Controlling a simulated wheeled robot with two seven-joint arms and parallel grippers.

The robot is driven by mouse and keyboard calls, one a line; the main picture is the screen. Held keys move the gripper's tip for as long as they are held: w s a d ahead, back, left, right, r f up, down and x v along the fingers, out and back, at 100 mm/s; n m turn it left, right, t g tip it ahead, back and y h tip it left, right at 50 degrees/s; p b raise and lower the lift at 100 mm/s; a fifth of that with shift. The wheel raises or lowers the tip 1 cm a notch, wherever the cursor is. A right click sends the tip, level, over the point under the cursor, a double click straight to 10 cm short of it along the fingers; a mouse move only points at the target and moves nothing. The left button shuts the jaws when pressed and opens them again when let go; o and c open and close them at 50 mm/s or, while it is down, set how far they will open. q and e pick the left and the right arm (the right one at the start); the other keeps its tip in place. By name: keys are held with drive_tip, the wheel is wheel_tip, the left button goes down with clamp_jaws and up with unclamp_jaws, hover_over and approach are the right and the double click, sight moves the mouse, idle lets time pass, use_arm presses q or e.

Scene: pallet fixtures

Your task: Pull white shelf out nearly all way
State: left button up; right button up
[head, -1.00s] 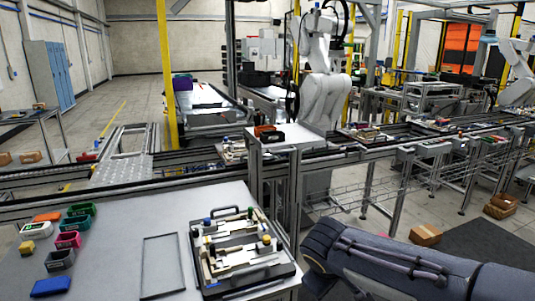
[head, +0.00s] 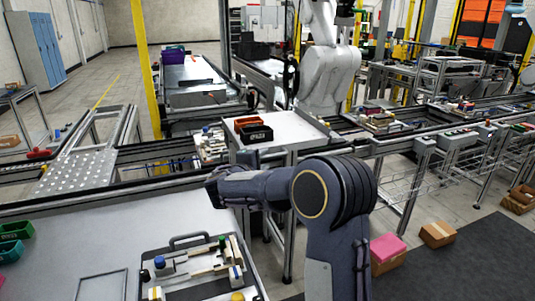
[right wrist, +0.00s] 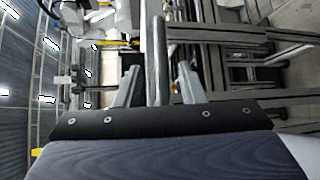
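The white shelf (head: 298,128) is a flat white top on a metal frame, in the middle of the head view behind the near table. An orange bin and a black bin stand on its left part. My right arm reaches up and to the left in front of the shelf, with its dark gripper end (head: 213,188) near the frame's left side. Its fingertips are hidden there. In the right wrist view my right gripper (right wrist: 158,68) has two grey fingers apart, with a grey bar (right wrist: 158,40) between them. Gaps show on both sides of the bar. My left gripper is not in view.
The near grey table (head: 90,235) holds a black tray (head: 172,248) with fixtures and green bins at its left edge. A conveyor line (head: 400,140) runs behind. A pink-topped box (head: 387,250) and a cardboard box (head: 437,233) lie on the floor at right.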

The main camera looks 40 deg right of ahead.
sight(267, 158)
drive_tip(key=shift+p+x, duration=0.45)
drive_tip(key=shift+x, duration=1.95)
drive_tip(key=shift+c, duration=0.5)
drive_tip(key=shift+f, duration=0.1)
clamp_jaws()
